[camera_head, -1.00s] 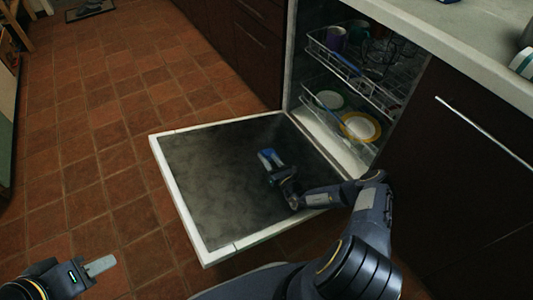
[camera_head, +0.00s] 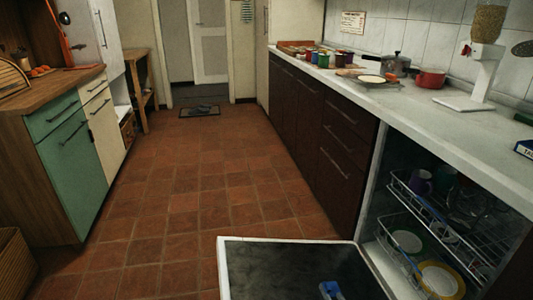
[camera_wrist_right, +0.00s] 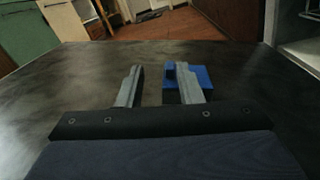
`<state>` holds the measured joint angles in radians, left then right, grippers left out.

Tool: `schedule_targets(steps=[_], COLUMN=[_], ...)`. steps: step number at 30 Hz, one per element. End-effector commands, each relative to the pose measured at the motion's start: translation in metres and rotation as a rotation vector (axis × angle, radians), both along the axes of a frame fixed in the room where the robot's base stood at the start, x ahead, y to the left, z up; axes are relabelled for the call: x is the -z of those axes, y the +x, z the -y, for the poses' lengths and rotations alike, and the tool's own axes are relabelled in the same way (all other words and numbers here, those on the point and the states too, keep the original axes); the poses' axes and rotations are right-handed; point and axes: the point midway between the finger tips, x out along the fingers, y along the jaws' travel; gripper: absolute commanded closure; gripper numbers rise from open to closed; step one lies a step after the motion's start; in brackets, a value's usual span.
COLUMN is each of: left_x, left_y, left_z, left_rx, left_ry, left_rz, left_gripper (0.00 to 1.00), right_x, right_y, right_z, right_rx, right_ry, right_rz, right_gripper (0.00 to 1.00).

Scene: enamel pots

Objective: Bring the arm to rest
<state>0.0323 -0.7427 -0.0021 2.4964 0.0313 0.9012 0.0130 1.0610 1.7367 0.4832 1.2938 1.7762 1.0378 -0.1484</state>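The dark inner face of the door (camera_wrist_right: 70,75) spreads around and beyond the fingers. My left gripper is out of view.
The dishwasher's upper rack (camera_head: 450,205) holds cups, and the lower rack (camera_head: 420,255) holds plates. The counter (camera_head: 440,125) above bears pots, jars and a white stand (camera_head: 480,75). A green cabinet (camera_head: 70,160) stands at left. The tiled floor (camera_head: 190,190) between is clear.

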Motion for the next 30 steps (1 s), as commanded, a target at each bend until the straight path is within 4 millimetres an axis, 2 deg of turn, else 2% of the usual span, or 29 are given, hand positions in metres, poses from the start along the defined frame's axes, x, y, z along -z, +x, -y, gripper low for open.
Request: schedule_targets(steps=[1,5,6,9,11,15,21,27,30], left_x=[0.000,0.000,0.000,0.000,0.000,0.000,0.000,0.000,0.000], left_y=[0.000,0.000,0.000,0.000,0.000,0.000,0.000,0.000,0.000], left_z=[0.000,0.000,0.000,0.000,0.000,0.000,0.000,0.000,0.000], left_rx=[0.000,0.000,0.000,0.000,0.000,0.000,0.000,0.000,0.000], left_ry=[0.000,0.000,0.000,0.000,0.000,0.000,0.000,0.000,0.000], left_rz=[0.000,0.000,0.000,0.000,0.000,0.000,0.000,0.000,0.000], left_gripper=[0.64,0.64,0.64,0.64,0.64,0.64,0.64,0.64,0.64], right_x=[-0.024,-0.095,-0.118,-0.170,-0.199,-0.258,-0.324,-0.371,-0.388], right_y=[0.008,0.019,0.019,0.012,0.004,-0.025,-0.082,-0.149,-0.184], right_z=[-0.003,-0.024,-0.032,-0.055,-0.067,-0.093,-0.116,-0.124,-0.122], right_rx=[-0.059,-0.276,-0.349,-0.525,-0.624,-0.839,-1.097,-1.288,-1.356], right_ry=[-0.048,-0.217,-0.276,-0.425,-0.516,-0.736,-1.062,-1.399,-1.571], right_rz=[0.035,0.141,0.173,0.250,0.292,0.379,0.478,0.548,0.574], right_gripper=[0.67,0.67,0.67,0.67,0.67,0.67,0.67,0.67,0.67])
